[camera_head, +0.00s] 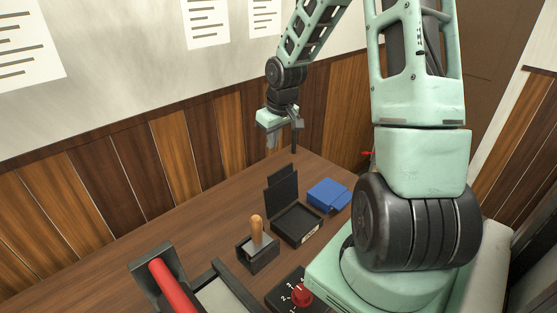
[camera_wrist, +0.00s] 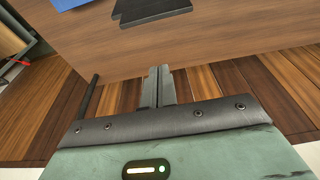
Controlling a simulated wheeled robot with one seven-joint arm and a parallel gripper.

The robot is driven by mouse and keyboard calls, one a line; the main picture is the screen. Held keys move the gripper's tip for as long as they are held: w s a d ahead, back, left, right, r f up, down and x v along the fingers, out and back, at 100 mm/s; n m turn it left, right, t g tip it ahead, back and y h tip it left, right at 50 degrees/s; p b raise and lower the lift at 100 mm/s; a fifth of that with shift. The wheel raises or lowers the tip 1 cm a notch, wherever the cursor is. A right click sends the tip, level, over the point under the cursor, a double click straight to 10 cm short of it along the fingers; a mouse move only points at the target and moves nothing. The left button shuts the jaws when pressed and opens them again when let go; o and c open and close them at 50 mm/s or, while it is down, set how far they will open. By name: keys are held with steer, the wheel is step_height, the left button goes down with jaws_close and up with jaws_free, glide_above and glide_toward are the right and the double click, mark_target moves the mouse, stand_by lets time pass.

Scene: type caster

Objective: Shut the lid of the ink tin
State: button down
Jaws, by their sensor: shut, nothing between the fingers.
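The ink tin (camera_head: 297,226) is a low, dark open box with a pale label on its front, standing on the brown table. Its dark lid (camera_head: 283,192) stands up steeply at the tin's back edge, so the tin is open. In the wrist view a dark part that looks like the lid (camera_wrist: 150,10) shows at the top edge. My gripper (camera_head: 272,141) hangs above and behind the lid, near the wall, apart from it. Its fingers (camera_wrist: 160,72) are together and empty. A thin dark rod stands beside the fingers.
A blue box (camera_head: 329,195) sits just right of the tin. A wooden-handled stamp (camera_head: 257,232) in a dark holder stands front left. A block with a red knob (camera_head: 301,295) and a red-handled device (camera_head: 172,288) are nearer. The panelled wall runs behind the table.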

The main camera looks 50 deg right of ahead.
step_height(320, 180, down, 7)
steer(key=s+p, duration=0.2)
steer(key=shift+s, duration=0.15)
steer(key=shift+a, duration=0.1)
stand_by(0.5)
